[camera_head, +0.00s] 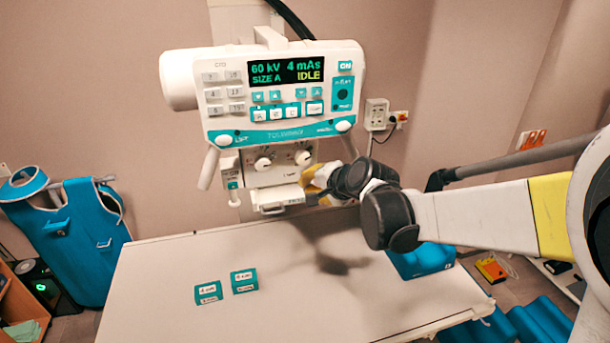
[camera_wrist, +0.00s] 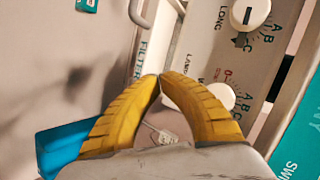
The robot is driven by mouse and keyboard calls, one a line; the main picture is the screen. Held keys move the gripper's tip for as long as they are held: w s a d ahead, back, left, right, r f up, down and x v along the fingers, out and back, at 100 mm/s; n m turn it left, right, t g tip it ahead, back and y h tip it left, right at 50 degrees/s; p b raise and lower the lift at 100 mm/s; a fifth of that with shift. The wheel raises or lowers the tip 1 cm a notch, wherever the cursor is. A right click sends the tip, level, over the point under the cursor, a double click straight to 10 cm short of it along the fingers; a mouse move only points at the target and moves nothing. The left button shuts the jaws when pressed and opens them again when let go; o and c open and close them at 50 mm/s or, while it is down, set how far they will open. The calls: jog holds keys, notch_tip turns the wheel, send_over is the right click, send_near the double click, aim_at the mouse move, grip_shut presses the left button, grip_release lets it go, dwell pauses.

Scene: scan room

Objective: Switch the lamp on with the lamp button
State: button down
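The collimator box (camera_head: 280,178) hangs under the X-ray control panel (camera_head: 285,95), whose display reads 60 kV, 4 mAs, SIZE A, IDLE. Its white face with round white knobs also shows in the wrist view, with one knob (camera_wrist: 250,13) at upper right. A second knob (camera_wrist: 219,96) is partly hidden behind my right finger. I cannot make out the lamp button for certain, nor any lit lamp field. My gripper (camera_wrist: 160,78) has its yellow fingertips together, with nothing seen between them. It is close to the box's right side in the head view; contact cannot be told.
The white table (camera_head: 180,265) below carries two small teal blocks (camera_head: 208,292) (camera_head: 244,281). A teal apron (camera_head: 75,235) hangs at left. A teal cushion (camera_head: 425,260) lies at the table's right. A wall socket (camera_head: 377,114) is behind. Much of the tabletop is clear.

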jog(key=shift+w, duration=0.15)
jog(key=shift+w+a, duration=0.15)
jog(key=shift+w, duration=0.15)
jog(key=shift+w+a+b, duration=0.1)
jog(key=shift+w+b, duration=0.25)
dwell(0.6)
dwell(0.4)
jog(key=shift+s+d, duration=0.25)
jog(key=shift+s, duration=0.55)
jog(key=s, duration=0.2)
jog(key=s+d, duration=0.1)
jog(key=s, duration=0.1)
jog(key=shift+s+d, duration=0.2)
jog(key=shift+s, duration=0.2)
